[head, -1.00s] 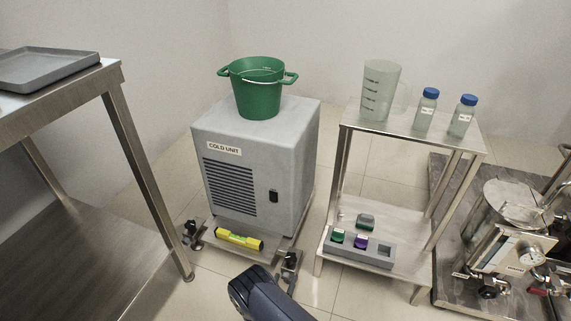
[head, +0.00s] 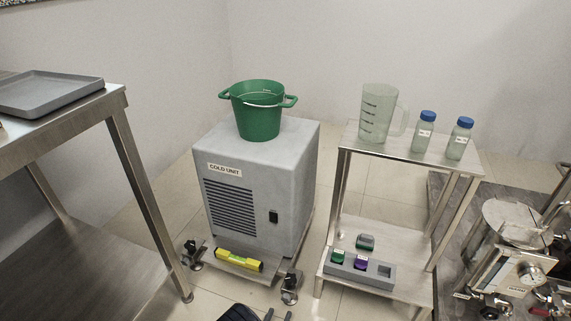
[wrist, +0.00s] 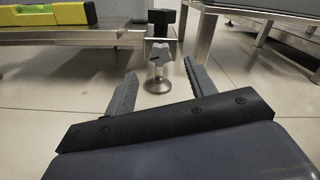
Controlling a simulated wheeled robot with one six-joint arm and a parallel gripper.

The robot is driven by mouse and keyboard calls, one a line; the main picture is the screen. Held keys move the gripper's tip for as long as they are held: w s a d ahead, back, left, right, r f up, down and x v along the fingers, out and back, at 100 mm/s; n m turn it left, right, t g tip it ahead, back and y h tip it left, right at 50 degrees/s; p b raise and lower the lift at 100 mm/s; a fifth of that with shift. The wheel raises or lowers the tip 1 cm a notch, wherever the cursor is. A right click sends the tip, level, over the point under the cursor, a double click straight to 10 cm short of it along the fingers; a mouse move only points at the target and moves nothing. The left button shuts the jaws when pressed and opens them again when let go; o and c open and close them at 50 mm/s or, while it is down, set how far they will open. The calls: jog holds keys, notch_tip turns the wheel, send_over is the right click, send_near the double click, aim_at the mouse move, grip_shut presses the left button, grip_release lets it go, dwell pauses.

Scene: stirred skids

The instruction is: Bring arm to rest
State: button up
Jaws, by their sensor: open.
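My gripper (wrist: 158,85) is open and empty in the wrist view, its two fingers spread apart low over the tiled floor. Between and beyond the fingers stands a levelling foot (wrist: 158,70) with a dark knob, under the corner of the cold unit's skid. In the head view only a dark part of my arm and the finger tips (head: 278,314) show at the bottom edge, in front of the skid's front right foot (head: 290,287). I cannot tell the exact gap between fingers and foot.
The grey cold unit (head: 258,190) carries a green bucket (head: 257,112); a yellow level (head: 239,260) lies on its skid. A steel table (head: 115,110) stands left. A steel stand (head: 440,160) with a jug (head: 378,113) and bottles is right.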

aim_at(286, 301)
jog(key=v, duration=0.5)
jog(key=b+x, duration=0.2)
jog(key=x, duration=0.9)
jog(key=shift+w+d+f, duration=0.1)
jog(key=shift+m, duration=0.3)
jog(key=m, duration=1.5)
jog(key=shift+m, duration=2.5)
